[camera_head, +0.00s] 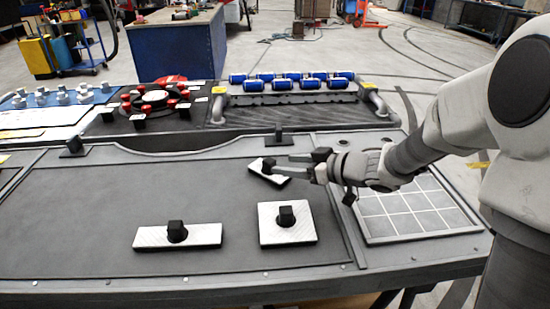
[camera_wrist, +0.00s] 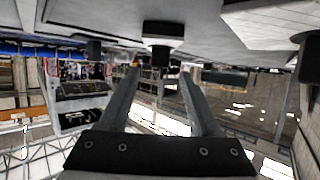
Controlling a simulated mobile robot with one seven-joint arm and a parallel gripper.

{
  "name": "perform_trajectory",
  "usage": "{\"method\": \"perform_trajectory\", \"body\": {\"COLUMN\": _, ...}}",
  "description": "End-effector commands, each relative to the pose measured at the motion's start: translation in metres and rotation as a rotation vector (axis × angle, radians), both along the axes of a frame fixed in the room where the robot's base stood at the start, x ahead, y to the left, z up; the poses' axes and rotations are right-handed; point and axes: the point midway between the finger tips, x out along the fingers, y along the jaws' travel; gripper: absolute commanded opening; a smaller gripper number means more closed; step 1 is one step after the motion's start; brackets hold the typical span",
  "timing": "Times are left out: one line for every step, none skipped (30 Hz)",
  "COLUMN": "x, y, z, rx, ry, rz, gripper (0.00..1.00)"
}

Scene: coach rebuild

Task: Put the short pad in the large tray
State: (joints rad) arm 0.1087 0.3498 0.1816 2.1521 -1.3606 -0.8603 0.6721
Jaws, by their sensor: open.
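The short pad (camera_head: 274,177) is a small white plate with a black knob (camera_head: 268,164). It lies turned at an angle on the dark recessed panel (camera_head: 110,215), left of my gripper. My gripper (camera_head: 291,168) is open, low over the panel, its fingers pointing left at the knob. I cannot tell if they touch it. In the wrist view, picture upside down, the open fingers (camera_wrist: 161,78) reach toward a dark knob in the middle, with nothing clearly held. The gridded tray (camera_head: 405,212) is right of the panel, below my arm. Which recess is the large tray is not clear.
A long white pad (camera_head: 150,238) and a square white pad (camera_head: 300,234), both with black knobs, lie nearer the front. Blue rollers (camera_head: 282,84) and a red-knobbed fixture (camera_head: 154,97) stand behind. The panel's left part and the visible gridded tray are clear.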

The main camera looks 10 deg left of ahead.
Motion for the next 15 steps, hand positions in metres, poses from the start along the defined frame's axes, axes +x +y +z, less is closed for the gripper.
{"method": "perform_trajectory", "body": {"x": -0.005, "y": -0.01, "z": 0.008, "rx": -0.001, "ry": 0.001, "rz": -0.004, "gripper": 0.64}}
{"method": "perform_trajectory", "body": {"x": -0.007, "y": -0.015, "z": 0.01, "rx": -0.001, "ry": 0.0, "rz": -0.004, "gripper": 0.64}}
{"method": "perform_trajectory", "body": {"x": -0.011, "y": -0.02, "z": 0.012, "rx": -0.001, "ry": 0.001, "rz": -0.004, "gripper": 0.64}}
{"method": "perform_trajectory", "body": {"x": -0.013, "y": -0.023, "z": 0.013, "rx": -0.001, "ry": 0.001, "rz": -0.004, "gripper": 0.64}}
{"method": "perform_trajectory", "body": {"x": -0.015, "y": -0.027, "z": 0.015, "rx": -0.001, "ry": 0.0, "rz": -0.003, "gripper": 0.64}}
{"method": "perform_trajectory", "body": {"x": -0.017, "y": -0.03, "z": 0.016, "rx": 0.0, "ry": 0.0, "rz": -0.002, "gripper": 0.64}}
{"method": "perform_trajectory", "body": {"x": -0.019, "y": -0.033, "z": 0.017, "rx": -0.001, "ry": 0.001, "rz": -0.002, "gripper": 0.64}}
{"method": "perform_trajectory", "body": {"x": -0.02, "y": -0.034, "z": 0.017, "rx": -0.001, "ry": 0.001, "rz": -0.001, "gripper": 0.64}}
{"method": "perform_trajectory", "body": {"x": -0.021, "y": -0.036, "z": 0.018, "rx": -0.001, "ry": 0.001, "rz": -0.001, "gripper": 0.64}}
{"method": "perform_trajectory", "body": {"x": -0.022, "y": -0.038, "z": 0.018, "rx": 0.0, "ry": 0.0, "rz": -0.001, "gripper": 0.64}}
{"method": "perform_trajectory", "body": {"x": -0.023, "y": -0.038, "z": 0.019, "rx": 0.0, "ry": 0.0, "rz": -0.001, "gripper": 0.64}}
{"method": "perform_trajectory", "body": {"x": -0.023, "y": -0.039, "z": 0.019, "rx": 0.0, "ry": 0.0, "rz": -0.001, "gripper": 0.64}}
{"method": "perform_trajectory", "body": {"x": -0.023, "y": -0.039, "z": 0.019, "rx": 0.0, "ry": 0.0, "rz": 0.0, "gripper": 0.64}}
{"method": "perform_trajectory", "body": {"x": -0.023, "y": -0.039, "z": 0.019, "rx": 0.0, "ry": 0.0, "rz": 0.0, "gripper": 0.64}}
{"method": "perform_trajectory", "body": {"x": -0.023, "y": -0.04, "z": 0.019, "rx": -0.001, "ry": -0.002, "rz": -0.002, "gripper": 0.64}}
